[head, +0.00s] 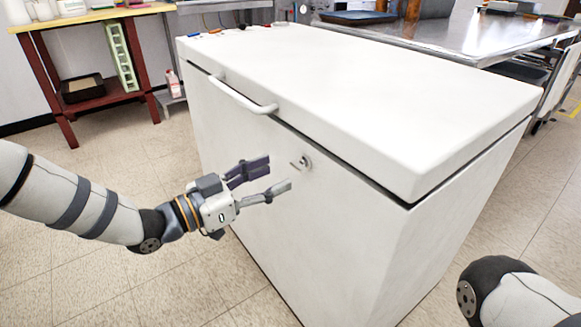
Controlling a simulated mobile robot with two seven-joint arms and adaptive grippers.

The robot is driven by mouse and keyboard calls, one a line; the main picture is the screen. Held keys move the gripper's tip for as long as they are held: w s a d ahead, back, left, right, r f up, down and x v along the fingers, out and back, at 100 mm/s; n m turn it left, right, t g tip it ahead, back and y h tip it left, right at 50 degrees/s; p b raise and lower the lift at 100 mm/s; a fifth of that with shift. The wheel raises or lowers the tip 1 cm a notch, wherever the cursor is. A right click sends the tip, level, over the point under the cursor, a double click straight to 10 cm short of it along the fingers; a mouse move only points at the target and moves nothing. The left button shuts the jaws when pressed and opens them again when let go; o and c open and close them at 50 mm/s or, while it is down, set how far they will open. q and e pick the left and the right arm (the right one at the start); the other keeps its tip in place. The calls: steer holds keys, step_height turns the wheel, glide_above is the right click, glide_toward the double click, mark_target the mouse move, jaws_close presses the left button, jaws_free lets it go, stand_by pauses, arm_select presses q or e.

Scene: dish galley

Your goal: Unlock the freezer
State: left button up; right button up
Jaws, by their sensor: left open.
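A white chest freezer (355,95) stands in the middle of the view with its lid down. A white bar handle (240,98) is on the front edge of the lid. Below and to the right of the handle is a small round metal lock (305,162) on the front face, with something small at it that may be a key. My left gripper (280,174) is open, its two fingers pointing at the lock from the left, seemingly a little short of it. I see nothing between the fingers. My right gripper is outside the view.
Several small coloured items (215,31) lie on the lid's far left corner. A red-legged table (85,15) with a dark bin on its lower shelf stands at the left. A steel table (440,38) stands behind the freezer. The tiled floor left of the freezer is clear.

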mark_target(295, 166)
arm_select(q)
steer(key=x, duration=0.6)
steer(key=shift+a, duration=0.1)
steer(key=c, duration=1.2)
steer(key=shift+o, duration=0.2)
